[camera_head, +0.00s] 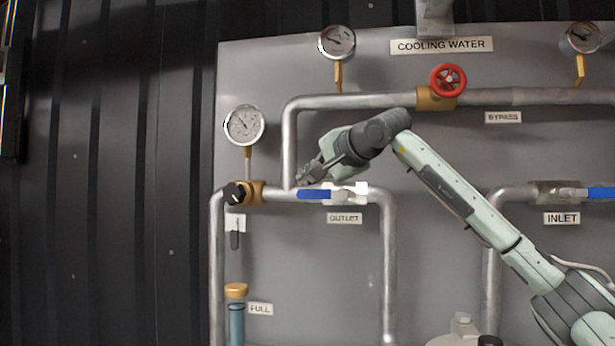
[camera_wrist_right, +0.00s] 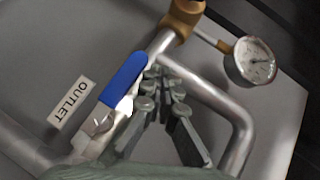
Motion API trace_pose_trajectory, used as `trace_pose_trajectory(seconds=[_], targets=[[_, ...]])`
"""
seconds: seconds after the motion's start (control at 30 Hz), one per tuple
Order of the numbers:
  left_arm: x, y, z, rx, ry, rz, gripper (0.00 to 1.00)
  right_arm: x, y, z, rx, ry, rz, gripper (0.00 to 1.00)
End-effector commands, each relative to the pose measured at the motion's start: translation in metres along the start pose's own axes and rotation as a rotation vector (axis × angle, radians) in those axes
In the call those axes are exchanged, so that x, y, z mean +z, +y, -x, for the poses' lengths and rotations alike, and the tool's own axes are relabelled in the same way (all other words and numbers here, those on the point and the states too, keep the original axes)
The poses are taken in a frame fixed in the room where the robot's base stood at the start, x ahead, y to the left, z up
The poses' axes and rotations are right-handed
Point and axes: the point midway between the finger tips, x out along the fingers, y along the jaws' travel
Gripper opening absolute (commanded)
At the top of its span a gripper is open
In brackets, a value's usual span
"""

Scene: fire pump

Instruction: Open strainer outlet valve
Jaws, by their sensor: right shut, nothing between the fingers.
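The outlet valve has a blue lever (camera_head: 314,194) that points left, in line with the horizontal pipe, above the OUTLET label (camera_head: 344,218). The lever also shows in the right wrist view (camera_wrist_right: 123,80), with its silver valve body (camera_wrist_right: 97,122) and the OUTLET label (camera_wrist_right: 72,101). My right gripper (camera_head: 303,178) is at the lever's left end, just above it in the head view. In the right wrist view its fingers (camera_wrist_right: 165,82) are shut and empty, beside the lever's free end. I cannot tell whether they touch it. My left gripper is out of view.
The INLET valve (camera_head: 598,193) has a similar blue lever at right. A red handwheel (camera_head: 448,80) is on the bypass pipe above. Pipes surround the outlet lever.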

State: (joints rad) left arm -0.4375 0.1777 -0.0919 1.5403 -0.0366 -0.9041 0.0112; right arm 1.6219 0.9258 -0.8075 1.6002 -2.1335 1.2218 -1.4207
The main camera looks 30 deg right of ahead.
Motion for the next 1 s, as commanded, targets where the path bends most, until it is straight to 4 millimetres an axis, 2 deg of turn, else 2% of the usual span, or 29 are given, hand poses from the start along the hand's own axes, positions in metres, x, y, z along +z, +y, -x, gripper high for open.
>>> trace_pose_trajectory(seconds=[0.17, 0.27, 0.37, 0.7, 0.83, 1.0], targets=[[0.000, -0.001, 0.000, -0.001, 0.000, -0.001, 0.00, 0.000, 0.000, 0.001, -0.001, 0.000, -0.001, 0.00], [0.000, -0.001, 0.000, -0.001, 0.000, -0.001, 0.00, -0.001, -0.001, 0.009, -0.001, 0.001, -0.001, 0.00], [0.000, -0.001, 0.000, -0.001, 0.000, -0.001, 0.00, -0.001, -0.001, 0.024, -0.004, 0.002, -0.001, 0.00], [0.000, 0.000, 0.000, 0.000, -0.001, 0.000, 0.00, -0.001, 0.000, 0.094, -0.002, 0.002, 0.001, 0.00], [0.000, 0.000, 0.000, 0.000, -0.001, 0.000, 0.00, -0.001, 0.000, 0.111, -0.001, 0.001, 0.000, 0.00], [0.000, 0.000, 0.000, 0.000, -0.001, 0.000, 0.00, 0.000, 0.000, 0.120, -0.001, 0.000, -0.001, 0.00]])
